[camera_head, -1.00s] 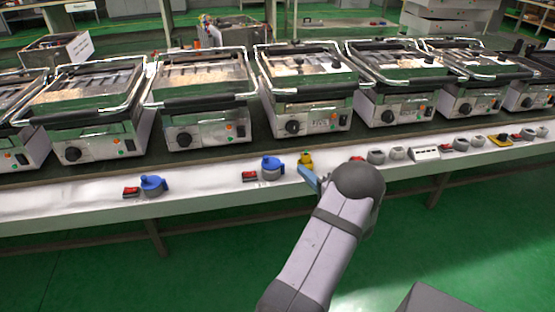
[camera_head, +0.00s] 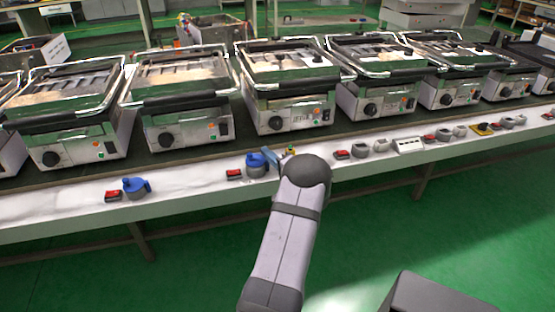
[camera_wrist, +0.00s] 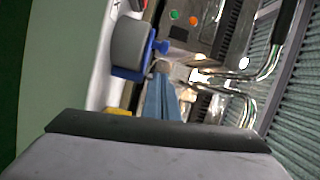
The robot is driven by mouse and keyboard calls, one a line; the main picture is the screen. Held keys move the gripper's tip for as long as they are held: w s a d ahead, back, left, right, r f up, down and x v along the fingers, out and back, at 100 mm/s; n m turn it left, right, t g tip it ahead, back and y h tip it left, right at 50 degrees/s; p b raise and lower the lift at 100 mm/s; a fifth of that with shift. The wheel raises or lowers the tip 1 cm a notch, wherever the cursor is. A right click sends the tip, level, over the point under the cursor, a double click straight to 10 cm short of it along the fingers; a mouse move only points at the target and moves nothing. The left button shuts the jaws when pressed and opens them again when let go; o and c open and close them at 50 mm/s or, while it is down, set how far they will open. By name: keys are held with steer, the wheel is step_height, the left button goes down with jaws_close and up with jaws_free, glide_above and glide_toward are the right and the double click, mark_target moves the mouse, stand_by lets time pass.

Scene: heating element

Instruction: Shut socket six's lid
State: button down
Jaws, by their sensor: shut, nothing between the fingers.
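Several sockets line the front of the white bench, and no number is legible, so I cannot tell which is socket six. One grey socket with a blue lid (camera_head: 257,164) is just left of my gripper (camera_head: 273,157); the wrist view also shows this socket (camera_wrist: 131,46). Another blue-lidded socket (camera_head: 136,188) is farther left. In the wrist view my light-blue fingers (camera_wrist: 161,72) are together and empty, pointing just beside the nearer socket. I cannot tell whether they touch its lid. My wrist hides part of the bench to the right.
A yellow part (camera_head: 291,150) is just right of my fingers. A red switch (camera_head: 234,174) is left of the near socket. Grey sockets (camera_head: 381,145) and a white block (camera_head: 409,146) lie to the right. Contact grills (camera_head: 290,90) stand behind, leaving a narrow front strip.

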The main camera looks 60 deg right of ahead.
steer(key=shift+w+a+f, duration=0.1)
steer(key=shift+w+a, duration=0.7)
steer(key=shift+a, duration=0.15)
steer(key=shift+y, duration=0.3)
